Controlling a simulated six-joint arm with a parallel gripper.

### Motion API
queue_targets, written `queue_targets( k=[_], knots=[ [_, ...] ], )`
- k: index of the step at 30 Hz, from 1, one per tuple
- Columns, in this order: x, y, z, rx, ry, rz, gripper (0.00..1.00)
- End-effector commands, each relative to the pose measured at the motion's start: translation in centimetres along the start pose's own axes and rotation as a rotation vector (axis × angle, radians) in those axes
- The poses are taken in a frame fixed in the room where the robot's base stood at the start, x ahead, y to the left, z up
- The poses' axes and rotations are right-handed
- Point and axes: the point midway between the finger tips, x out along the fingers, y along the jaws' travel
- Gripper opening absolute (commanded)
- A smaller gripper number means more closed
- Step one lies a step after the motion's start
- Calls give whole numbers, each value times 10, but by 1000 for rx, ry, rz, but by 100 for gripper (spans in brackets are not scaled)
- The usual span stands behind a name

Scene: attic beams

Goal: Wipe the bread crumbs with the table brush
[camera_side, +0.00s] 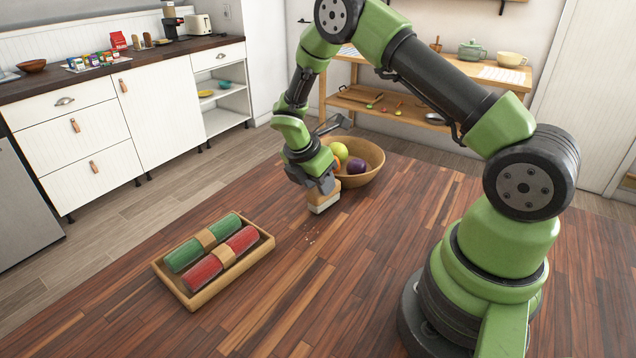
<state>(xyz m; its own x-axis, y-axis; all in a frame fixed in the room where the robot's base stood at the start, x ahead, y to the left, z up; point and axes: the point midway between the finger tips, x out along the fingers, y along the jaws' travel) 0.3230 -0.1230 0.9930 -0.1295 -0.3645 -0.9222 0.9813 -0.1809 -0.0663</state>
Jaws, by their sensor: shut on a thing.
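My gripper (318,182) points down over the wooden table and is shut on the table brush (323,203). The brush has a light wooden body and pale bristles along its lower edge. It is at or just above the tabletop; I cannot tell whether the bristles touch. The bread crumbs (311,238) are small pale specks on the table, just in front of the brush in the picture and apart from it. The gripper's fingers hide the top of the brush.
A wooden bowl (372,158) with fruit stands close behind the brush. A wooden tray (205,295) with a green roll (184,256) and a red roll (203,272) lies at the left front. The table (330,300) is clear in front of the crumbs, up to my base at right.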

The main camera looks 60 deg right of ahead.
Motion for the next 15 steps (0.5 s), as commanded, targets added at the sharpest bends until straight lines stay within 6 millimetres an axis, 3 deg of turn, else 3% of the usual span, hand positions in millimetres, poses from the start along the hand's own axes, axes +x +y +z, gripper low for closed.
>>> queue_targets(
  k=[15],
  knots=[
    [-48,-3,20,2,0,3,10]
  ],
)
